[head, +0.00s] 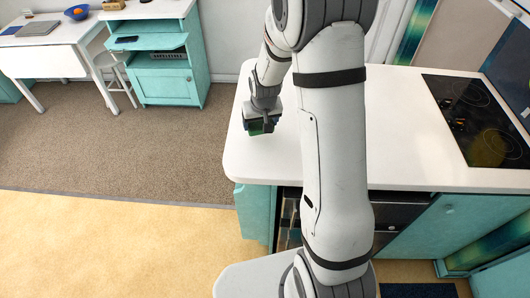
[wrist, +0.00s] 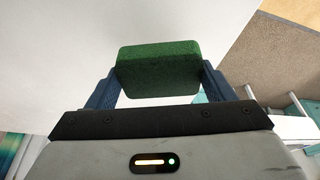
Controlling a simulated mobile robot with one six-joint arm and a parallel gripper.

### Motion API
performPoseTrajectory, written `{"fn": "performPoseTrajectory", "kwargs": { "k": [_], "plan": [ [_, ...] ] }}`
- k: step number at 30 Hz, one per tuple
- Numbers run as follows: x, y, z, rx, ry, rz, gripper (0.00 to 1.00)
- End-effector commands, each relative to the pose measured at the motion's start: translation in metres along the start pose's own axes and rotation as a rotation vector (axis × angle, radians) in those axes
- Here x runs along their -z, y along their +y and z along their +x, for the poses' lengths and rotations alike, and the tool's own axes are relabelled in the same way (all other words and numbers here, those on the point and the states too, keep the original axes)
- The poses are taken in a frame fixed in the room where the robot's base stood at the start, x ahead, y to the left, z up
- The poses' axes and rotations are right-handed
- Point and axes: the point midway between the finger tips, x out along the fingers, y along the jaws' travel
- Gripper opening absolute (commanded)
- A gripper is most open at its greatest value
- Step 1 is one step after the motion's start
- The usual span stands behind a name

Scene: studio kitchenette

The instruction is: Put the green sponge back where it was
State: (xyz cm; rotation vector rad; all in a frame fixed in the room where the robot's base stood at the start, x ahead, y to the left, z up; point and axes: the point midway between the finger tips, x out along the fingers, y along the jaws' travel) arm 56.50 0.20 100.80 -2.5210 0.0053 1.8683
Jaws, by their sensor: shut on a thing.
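The green sponge (wrist: 158,68) is between the two blue fingers of my gripper (wrist: 158,85) in the wrist view, with a finger against each side. In the head view my gripper (head: 262,127) points down over the left end of the white counter (head: 410,120), and the sponge (head: 256,128) shows as a dark green patch between the fingers. I cannot tell whether the sponge touches the counter top or hangs just above it.
A black cooktop (head: 475,118) is set into the counter at the right. The counter around my gripper is clear. Across the carpet stand a teal cabinet (head: 168,85), a white stool (head: 117,72) and a white table (head: 45,55) with a bowl holding something orange (head: 77,12).

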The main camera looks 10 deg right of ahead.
Motion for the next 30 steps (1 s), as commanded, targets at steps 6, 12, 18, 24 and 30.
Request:
{"fn": "performPoseTrajectory", "kwargs": {
  "k": [6,12,18,24,30],
  "plan": [
    [-0.01,-0.002,-0.01,-0.024,0.002,0.1,0.57],
    [-0.027,-0.001,-0.035,-0.067,-0.001,0.218,0.57],
    [-0.039,0.002,-0.051,-0.098,-0.001,0.291,0.57],
    [-0.05,0.003,-0.029,-0.105,-0.008,0.302,0.57],
    [-0.058,0.003,-0.001,-0.104,-0.005,0.302,0.57]
  ]
}}
